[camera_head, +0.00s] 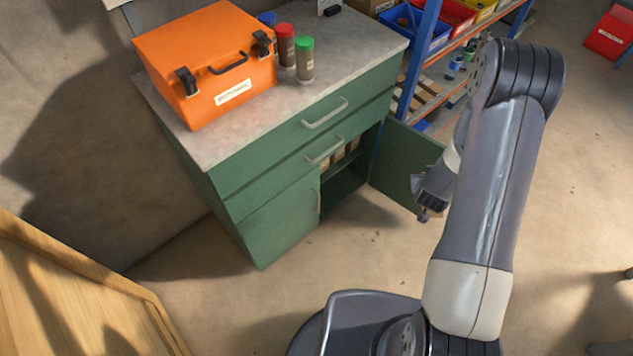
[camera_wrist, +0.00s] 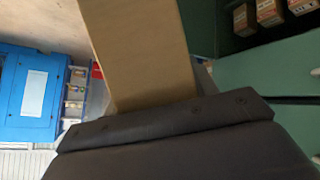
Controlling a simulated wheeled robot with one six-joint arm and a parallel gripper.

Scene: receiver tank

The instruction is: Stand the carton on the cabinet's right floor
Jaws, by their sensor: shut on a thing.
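The green cabinet (camera_head: 250,217) stands with its right door (camera_head: 405,165) swung open and its left door shut. Inside the right opening, small cartons (camera_head: 340,153) sit on a shelf, and the dark floor (camera_head: 340,190) below looks bare where visible. My gripper (camera_head: 424,212) is low in front of the open door. In the wrist view, my gripper (camera_wrist: 170,122) is shut on a brown carton (camera_wrist: 140,50), which sticks out past the jaws. The held carton cannot be made out in the head view. Several shelf cartons (camera_wrist: 270,14) also show in the wrist view's top right corner.
An orange case (camera_head: 205,60) and several capped jars (camera_head: 304,60) stand on the cabinet top. A blue-framed shelf rack (camera_head: 420,60) stands close behind the open door. A wooden panel (camera_head: 75,290) is at the lower left. The floor before the cabinet is clear.

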